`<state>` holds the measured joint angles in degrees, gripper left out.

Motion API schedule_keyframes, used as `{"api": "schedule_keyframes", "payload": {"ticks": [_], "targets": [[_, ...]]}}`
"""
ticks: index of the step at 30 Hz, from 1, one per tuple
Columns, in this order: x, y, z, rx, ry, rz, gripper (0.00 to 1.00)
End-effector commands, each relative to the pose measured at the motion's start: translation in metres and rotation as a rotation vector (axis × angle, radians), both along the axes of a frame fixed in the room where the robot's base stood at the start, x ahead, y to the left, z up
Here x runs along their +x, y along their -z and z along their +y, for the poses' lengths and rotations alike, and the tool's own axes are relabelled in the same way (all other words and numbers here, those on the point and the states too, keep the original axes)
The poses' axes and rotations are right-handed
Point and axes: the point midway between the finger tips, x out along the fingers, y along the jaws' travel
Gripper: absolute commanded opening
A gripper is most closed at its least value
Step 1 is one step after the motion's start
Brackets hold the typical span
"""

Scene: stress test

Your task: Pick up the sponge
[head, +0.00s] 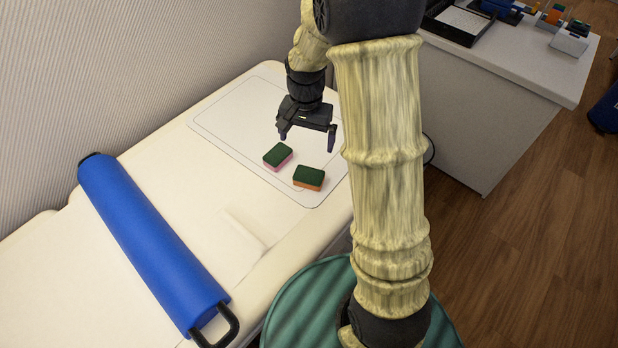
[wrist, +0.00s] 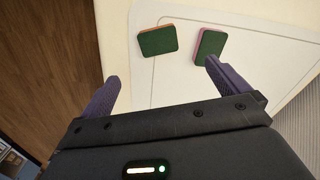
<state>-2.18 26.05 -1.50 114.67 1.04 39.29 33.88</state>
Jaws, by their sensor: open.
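Two sponges with dark green tops lie on a white mat (head: 225,120). The left one in the head view is a pink-sided sponge (head: 278,156), and the right one is an orange-sided sponge (head: 309,178). My gripper (head: 306,142) is open and empty above the mat, behind and above the sponges. In the wrist view my gripper's fingers (wrist: 160,88) are spread wide. The orange-sided sponge (wrist: 157,41) shows beyond the gap between them. The pink-sided sponge (wrist: 210,47) shows just past the right fingertip. Neither sponge appears to be between the fingers.
A blue roll (head: 150,240) with a black handle lies along the left of the cream padded table (head: 200,215). A white desk (head: 500,85) with a black tray (head: 462,22) and small items stands at right. Wooden floor (head: 530,230) lies between.

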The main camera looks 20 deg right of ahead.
Motion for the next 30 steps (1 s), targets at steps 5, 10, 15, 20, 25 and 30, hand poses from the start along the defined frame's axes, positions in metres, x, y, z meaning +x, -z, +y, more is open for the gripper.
{"api": "schedule_keyframes", "payload": {"ticks": [5,10,15,20,25,30], "targets": [[-0.001,0.033,0.000,0.000,0.000,0.005,1.00],[-0.001,0.063,0.000,0.000,0.000,0.006,1.00],[-0.001,0.092,0.000,0.001,-0.001,0.004,1.00],[-0.001,0.110,-0.001,0.000,-0.001,0.002,1.00],[0.000,0.111,-0.001,0.000,-0.001,0.000,1.00],[0.000,0.111,-0.001,0.000,-0.001,0.000,1.00]]}}
